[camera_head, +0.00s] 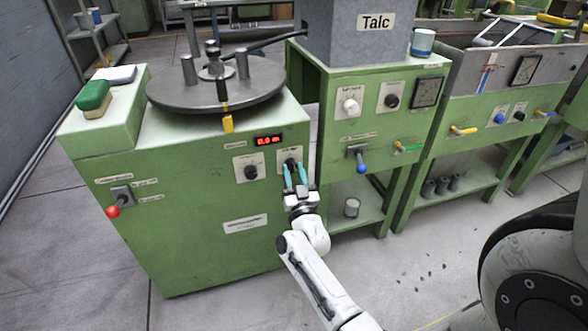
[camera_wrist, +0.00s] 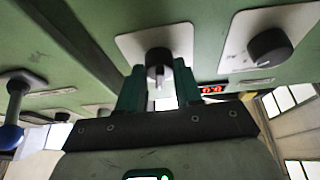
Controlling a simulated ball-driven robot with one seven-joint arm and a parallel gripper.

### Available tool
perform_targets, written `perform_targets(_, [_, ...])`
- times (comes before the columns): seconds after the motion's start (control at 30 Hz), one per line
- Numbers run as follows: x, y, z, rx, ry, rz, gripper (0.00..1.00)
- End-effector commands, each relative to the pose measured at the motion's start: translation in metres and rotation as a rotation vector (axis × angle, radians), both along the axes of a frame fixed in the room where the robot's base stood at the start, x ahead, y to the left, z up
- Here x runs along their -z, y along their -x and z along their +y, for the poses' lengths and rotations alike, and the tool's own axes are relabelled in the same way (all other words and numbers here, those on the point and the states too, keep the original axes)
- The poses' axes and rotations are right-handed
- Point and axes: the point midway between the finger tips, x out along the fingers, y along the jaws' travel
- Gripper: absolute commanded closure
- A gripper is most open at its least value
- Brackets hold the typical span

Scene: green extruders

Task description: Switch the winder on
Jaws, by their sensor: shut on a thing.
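The winder is a green cabinet (camera_head: 190,215) with a dark round turntable on top. Its front carries a red lit display (camera_head: 268,140) and two black knobs on white plates. The left knob (camera_head: 251,172) is free, and it shows at the right in the wrist view (camera_wrist: 270,48). My gripper (camera_head: 295,166), with teal fingers, is at the right knob; in the wrist view its fingers sit on both sides of that knob (camera_wrist: 158,64) and are shut on it. The right knob is partly hidden by the fingers in the head view.
A red-ball lever (camera_head: 113,211) sits at the winder's lower left. The green Talc machine (camera_head: 375,128) stands close on the right, with a blue-ball lever (camera_head: 361,168) near my gripper. A green-and-tan block (camera_head: 94,99) lies on the winder's top. Floor in front is clear.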

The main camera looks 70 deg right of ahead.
Motion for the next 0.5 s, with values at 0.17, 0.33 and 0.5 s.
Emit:
perform_targets(0.17, [-0.0058, -0.0024, 0.002, -0.002, -0.109, -0.126, 0.96])
perform_targets(0.33, [-0.006, -0.0031, 0.0028, -0.002, -0.214, -0.248, 0.96])
perform_targets(0.5, [-0.0066, -0.0033, 0.0029, -0.001, -0.314, -0.366, 0.96])
